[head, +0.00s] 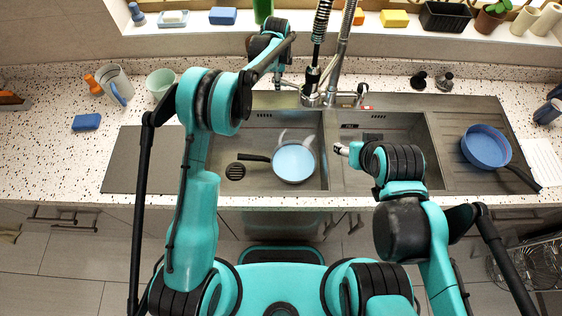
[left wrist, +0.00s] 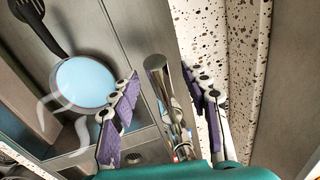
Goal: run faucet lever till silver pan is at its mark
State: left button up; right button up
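The silver pan (head: 293,163) with a black handle sits in the left sink basin; its inside is pale blue, and no level mark can be made out. It also shows in the left wrist view (left wrist: 84,82). The chrome faucet (head: 318,97) stands behind the basins. My left gripper (head: 279,79) is at the faucet's left side. In the left wrist view its purple-padded fingers (left wrist: 163,110) are apart, with a chrome lever (left wrist: 157,75) between them; contact cannot be told. My right gripper (head: 341,149) is over the right basin, its finger state unclear.
A blue pan (head: 486,146) lies on the right drainboard. A blue sponge (head: 87,122), a pitcher (head: 116,84) and a pale green cup (head: 160,83) stand on the left counter. Pale curved shapes show beside the silver pan. The left drainboard (head: 143,160) is clear.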

pick_arm(q)
jog(key=shift+r, duration=0.15)
notch_tip(320, 180, up, 7)
jog(key=s+p, duration=0.1)
jog(key=p, duration=0.2)
jog(key=shift+s, duration=0.15)
dwell(0.3)
